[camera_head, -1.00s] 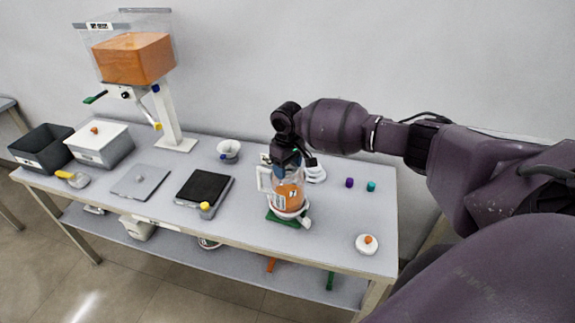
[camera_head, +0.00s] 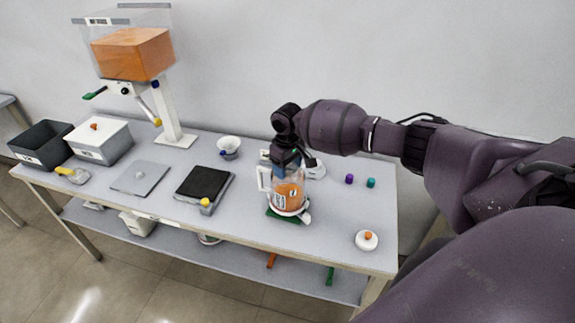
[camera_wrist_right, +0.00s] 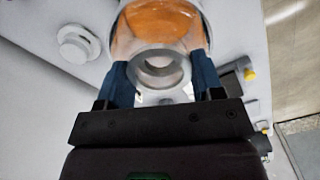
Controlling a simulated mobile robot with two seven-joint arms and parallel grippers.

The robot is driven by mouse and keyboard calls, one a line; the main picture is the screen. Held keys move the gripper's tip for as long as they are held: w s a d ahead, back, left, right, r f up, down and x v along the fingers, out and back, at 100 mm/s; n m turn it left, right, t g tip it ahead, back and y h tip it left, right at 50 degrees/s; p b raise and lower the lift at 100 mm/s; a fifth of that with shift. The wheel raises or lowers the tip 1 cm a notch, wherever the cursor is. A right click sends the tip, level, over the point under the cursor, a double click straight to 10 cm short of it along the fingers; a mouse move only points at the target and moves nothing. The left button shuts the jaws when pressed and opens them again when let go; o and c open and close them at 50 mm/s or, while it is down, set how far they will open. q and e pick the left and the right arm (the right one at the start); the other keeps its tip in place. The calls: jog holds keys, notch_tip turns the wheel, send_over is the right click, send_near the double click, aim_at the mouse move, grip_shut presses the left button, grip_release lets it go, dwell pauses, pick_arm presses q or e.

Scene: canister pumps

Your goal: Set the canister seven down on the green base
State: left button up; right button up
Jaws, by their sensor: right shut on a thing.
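The canister (camera_head: 289,193) is clear with a white handle on its left, a label on its front and orange contents. My right gripper (camera_head: 287,163) comes down on it from above and is shut on its upper part. In the right wrist view, the blue fingers of my right gripper (camera_wrist_right: 163,85) stand on both sides of the canister's round rim (camera_wrist_right: 160,68). The green base (camera_head: 285,216) shows under and around the canister's white bottom ring; I cannot tell whether the two touch. My left gripper is not in view.
A white lid with an orange knob (camera_head: 367,240) lies at the front right. Purple (camera_head: 349,179) and teal (camera_head: 371,183) caps lie behind. A black-topped scale (camera_head: 204,185) and a white cup (camera_head: 229,147) stand to the left. A tall dispenser (camera_head: 133,53) stands at the back left.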

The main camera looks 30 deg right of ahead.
jog(key=shift+f, duration=0.2)
jog(key=o, duration=1.4)
jog(key=shift+f, duration=0.1)
notch_tip(320, 180, up, 11)
jog(key=shift+b, duration=0.45)
